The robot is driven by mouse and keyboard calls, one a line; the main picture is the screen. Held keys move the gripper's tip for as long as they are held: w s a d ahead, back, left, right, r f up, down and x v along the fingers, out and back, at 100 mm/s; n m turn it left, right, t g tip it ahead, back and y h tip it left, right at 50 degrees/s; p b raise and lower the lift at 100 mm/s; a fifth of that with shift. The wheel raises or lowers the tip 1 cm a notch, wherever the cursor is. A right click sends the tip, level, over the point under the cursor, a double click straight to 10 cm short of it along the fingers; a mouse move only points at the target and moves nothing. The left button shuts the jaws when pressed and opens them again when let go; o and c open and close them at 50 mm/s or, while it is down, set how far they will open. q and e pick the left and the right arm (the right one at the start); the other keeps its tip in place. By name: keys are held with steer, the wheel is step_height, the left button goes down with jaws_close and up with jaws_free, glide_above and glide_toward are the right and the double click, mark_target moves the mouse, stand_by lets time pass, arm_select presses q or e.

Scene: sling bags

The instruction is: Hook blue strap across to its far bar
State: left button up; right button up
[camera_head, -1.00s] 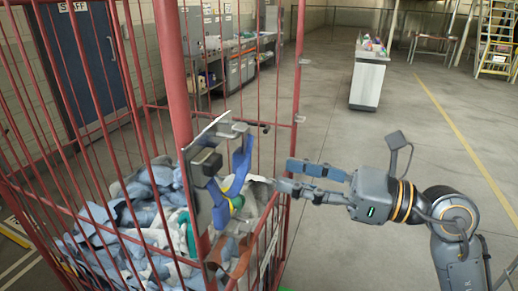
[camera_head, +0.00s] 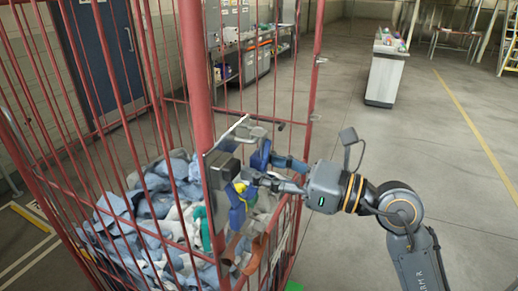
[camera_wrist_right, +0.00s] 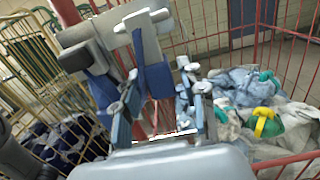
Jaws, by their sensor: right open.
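A blue strap (camera_head: 261,155) hangs from grey fittings (camera_head: 224,170) on the red cage's corner post; its lower part (camera_head: 237,207) hangs beside a yellow patch. In the right wrist view, a blue strap (camera_wrist_right: 155,79) hangs below a pale grey bar (camera_wrist_right: 141,20), and darker blue webbing (camera_wrist_right: 103,90) hangs below another grey fitting (camera_wrist_right: 87,43). My right gripper (camera_head: 268,172) is open at the strap. In the wrist view, its fingers (camera_wrist_right: 163,112) stand apart with the strap seen between them; whether they touch it is unclear. My left gripper is out of view.
The red wire cage (camera_head: 198,80) holds a heap of blue, grey and white cloths (camera_head: 150,215). A yellow-and-green item (camera_wrist_right: 262,122) lies on the heap. Thin cage bars stand close around the fittings. The floor (camera_head: 390,150) to the right is clear.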

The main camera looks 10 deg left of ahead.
jaws_close()
steer(key=shift+r, duration=0.1)
steer(key=shift+r+p, duration=1)
steer(key=shift+r, duration=0.2)
steer(key=shift+s+d+f, duration=0.1)
steer(key=shift+d, duration=0.3)
steer(key=b+v, duration=0.3)
steer(key=v, duration=0.4)
steer(key=shift+d, duration=0.1)
stand_by(0.4)
